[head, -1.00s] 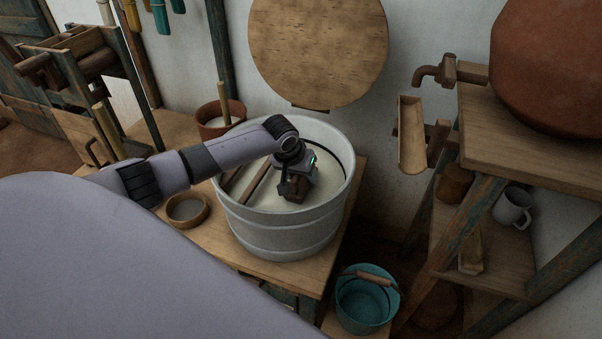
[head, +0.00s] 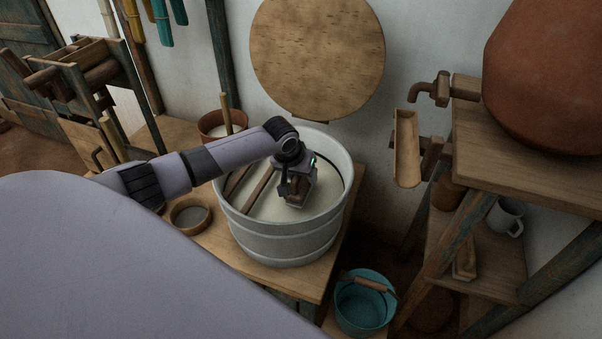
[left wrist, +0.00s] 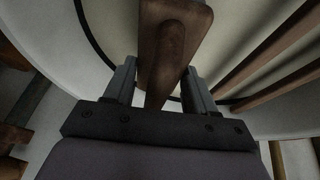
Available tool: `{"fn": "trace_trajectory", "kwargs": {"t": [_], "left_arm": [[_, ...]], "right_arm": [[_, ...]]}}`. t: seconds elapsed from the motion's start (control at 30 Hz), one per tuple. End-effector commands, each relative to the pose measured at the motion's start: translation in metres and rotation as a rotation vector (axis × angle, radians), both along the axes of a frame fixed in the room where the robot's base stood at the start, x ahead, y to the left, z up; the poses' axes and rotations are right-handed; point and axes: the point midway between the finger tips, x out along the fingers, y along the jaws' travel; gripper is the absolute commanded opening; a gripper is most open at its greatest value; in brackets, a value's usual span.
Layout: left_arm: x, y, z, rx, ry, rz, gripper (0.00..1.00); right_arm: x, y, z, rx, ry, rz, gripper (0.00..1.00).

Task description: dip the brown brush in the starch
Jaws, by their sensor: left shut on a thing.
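The starch (head: 272,210) is a cream-coloured liquid in a large pale tub (head: 285,245) on a wooden table in the head view. My left gripper (head: 298,186) is over the inside of the tub, pointing down. It is shut on the brown brush (head: 301,192), a brown block with a paler lower edge. In the left wrist view the brush's handle (left wrist: 165,62) runs between my fingers, with the wider brown block beyond. Whether the brush's lower edge touches the starch I cannot tell. My right gripper is not in view.
Two brown sticks (head: 258,194) cross the tub to the left of the brush. A small round bowl (head: 189,217) and a terracotta pot (head: 212,124) stand left of the tub. A teal bucket (head: 363,303) stands below right. A shelf stand (head: 480,200) is at the right.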

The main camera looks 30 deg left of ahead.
Motion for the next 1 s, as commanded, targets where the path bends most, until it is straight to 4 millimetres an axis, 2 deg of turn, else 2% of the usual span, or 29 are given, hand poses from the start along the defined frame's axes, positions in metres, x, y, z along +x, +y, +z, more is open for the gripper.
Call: {"fn": "trace_trajectory", "kwargs": {"t": [0.03,0.1,0.6,0.8,1.0], "left_arm": [[0.0,0.0,0.014,-0.001,0.0,0.001,0.22],[0.0,-0.001,0.023,-0.002,-0.001,-0.001,0.22],[0.0,0.0,0.074,-0.001,0.0,0.001,0.22],[0.001,0.0,0.097,-0.001,-0.002,-0.001,0.22],[0.001,0.0,0.112,-0.001,-0.002,-0.001,0.22]], "right_arm": [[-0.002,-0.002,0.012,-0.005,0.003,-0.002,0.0],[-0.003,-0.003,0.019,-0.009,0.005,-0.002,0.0],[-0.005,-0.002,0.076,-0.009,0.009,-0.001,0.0],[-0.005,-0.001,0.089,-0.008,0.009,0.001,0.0],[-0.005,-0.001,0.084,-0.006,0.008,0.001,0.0]]}}
